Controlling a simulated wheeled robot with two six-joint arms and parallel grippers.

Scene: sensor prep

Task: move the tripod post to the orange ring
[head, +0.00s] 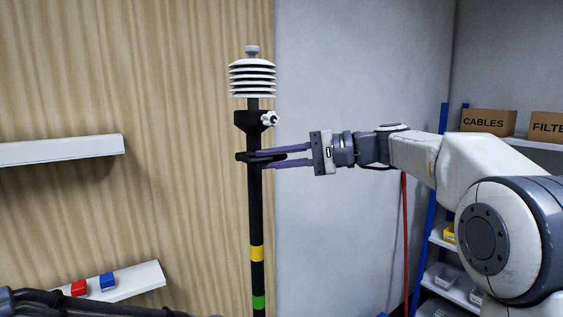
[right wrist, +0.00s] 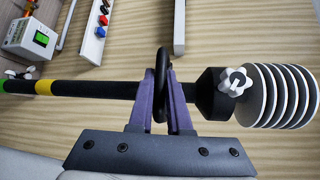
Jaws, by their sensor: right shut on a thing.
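The tripod post (head: 256,205) is a black upright pole in the head view, with a yellow band (head: 257,254) and a green band (head: 259,302) low on it. A white louvred shield (head: 252,78) tops it, above a black clamp with a white knob (head: 269,119). My right gripper (head: 262,158) comes from the right and is shut on the black ring handle (right wrist: 164,84) of the post, just below the clamp. In the right wrist view the purple fingers (right wrist: 164,95) straddle the handle. No orange ring shows. My left gripper is out of view.
A white shelf (head: 60,151) is on the wood wall at left. A lower ledge (head: 135,281) holds a red block (head: 78,288) and a blue block (head: 107,280). Blue-framed shelving with a cables box (head: 488,122) stands at right. A white-and-green device (right wrist: 32,38) shows in the wrist view.

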